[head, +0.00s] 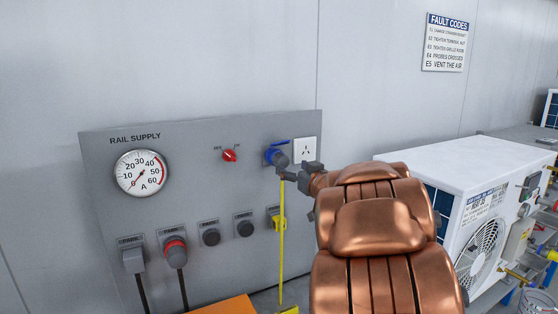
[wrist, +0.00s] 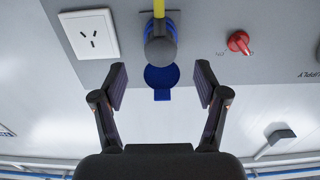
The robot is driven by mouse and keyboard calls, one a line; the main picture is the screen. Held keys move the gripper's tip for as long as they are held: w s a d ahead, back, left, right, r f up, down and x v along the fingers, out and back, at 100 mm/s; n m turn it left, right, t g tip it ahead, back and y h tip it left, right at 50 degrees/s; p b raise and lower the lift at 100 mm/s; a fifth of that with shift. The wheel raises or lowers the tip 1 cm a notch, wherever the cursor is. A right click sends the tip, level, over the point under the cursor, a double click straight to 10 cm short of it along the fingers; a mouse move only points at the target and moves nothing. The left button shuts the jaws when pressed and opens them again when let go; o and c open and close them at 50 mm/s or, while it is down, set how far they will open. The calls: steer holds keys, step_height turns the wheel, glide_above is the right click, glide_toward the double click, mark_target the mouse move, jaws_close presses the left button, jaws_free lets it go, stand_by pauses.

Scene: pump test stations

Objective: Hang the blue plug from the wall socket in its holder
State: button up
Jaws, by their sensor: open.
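The blue plug (head: 278,158) sits in the blue wall socket on the upper right of the grey panel, its dark end facing out. A yellow cable (head: 281,262) hangs from it. In the wrist view, the plug (wrist: 160,48) is at top centre, with the socket's open blue lid (wrist: 162,78) beside it. My gripper (wrist: 160,70) is open and empty, its fingers spread on either side of the plug's line and apart from it. In the head view, my gripper (head: 296,177) is just right of the plug. Several holders line the panel's lower part; which one is the blue plug's, I cannot tell.
A red switch (head: 230,155) and a white three-slot outlet (head: 304,150) flank the socket. A dial gauge (head: 142,173) is at left. Below, a red-ringed plug (head: 175,252) and a grey plug (head: 132,259) have cables. A white outdoor unit (head: 455,185) stands right of my arm.

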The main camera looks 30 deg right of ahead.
mark_target(284, 162)
steer(key=w, duration=0.7)
steer(key=shift+d+r, duration=0.15)
steer(key=shift+d, duration=0.1)
steer(key=shift+w+d, duration=0.1)
steer(key=shift+w, duration=0.65)
steer(key=shift+p, duration=0.5)
stand_by(0.4)
jaws_close()
stand_by(0.8)
steer(key=shift+s, duration=0.15)
steer(key=shift+s+a+p, duration=0.15)
steer(key=shift+s+p, duration=0.15)
steer(key=shift+s, duration=0.85)
steer(key=shift+s+a+p, duration=0.1)
steer(key=shift+s+p, duration=0.2)
steer(key=shift+s, duration=1.4)
